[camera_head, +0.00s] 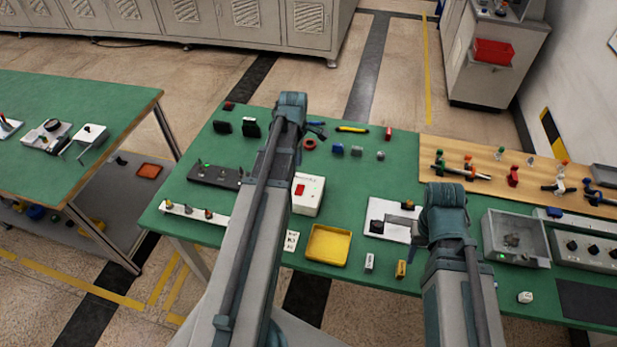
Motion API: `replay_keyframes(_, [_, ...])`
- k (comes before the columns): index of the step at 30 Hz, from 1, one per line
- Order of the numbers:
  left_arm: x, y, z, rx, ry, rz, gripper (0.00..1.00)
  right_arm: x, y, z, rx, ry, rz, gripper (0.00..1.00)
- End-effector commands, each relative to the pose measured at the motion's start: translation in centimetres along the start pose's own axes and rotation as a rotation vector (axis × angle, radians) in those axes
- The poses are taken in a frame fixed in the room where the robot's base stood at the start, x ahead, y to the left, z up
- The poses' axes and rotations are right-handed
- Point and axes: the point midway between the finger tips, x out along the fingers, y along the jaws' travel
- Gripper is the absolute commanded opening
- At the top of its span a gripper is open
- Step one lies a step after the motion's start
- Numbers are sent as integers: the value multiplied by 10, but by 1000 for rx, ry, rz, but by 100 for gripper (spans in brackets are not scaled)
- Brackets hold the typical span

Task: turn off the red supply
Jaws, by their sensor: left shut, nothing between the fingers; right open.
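A light wooden board (530,188) on the right of the green bench carries small valve-like fittings. One fitting with a red body (513,176) stands near its middle, and another red-topped part (468,159) stands to its left. A white box with a red switch (307,194) stands left of centre; the switch position is too small to read. Which of these is the red supply I cannot tell. My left arm reaches up across the bench left of the white box, and my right arm ends in front of the board.
A yellow tray (329,245), a grey bin (515,238) and a white plate with a dark fitting (390,219) lie along the front of the green bench (365,180). Several small tools lie at the back. A second bench (70,105) stands left across a gap.

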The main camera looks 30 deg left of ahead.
Motion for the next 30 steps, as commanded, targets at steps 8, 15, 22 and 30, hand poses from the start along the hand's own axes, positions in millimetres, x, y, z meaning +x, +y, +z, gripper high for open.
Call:
replay_keyframes(8, [1,1,0,1,0,0,0,1,0,0,0,0,0,50])
replay_keyframes(15, [14,1,1,2,0,0,0,14,-1,-1,0,0,0,50])
replay_keyframes(22, [41,0,1,2,0,0,0,41,-4,-2,1,0,0,50])
replay_keyframes(30, [79,0,1,2,0,0,0,78,-8,-5,3,0,0,50])
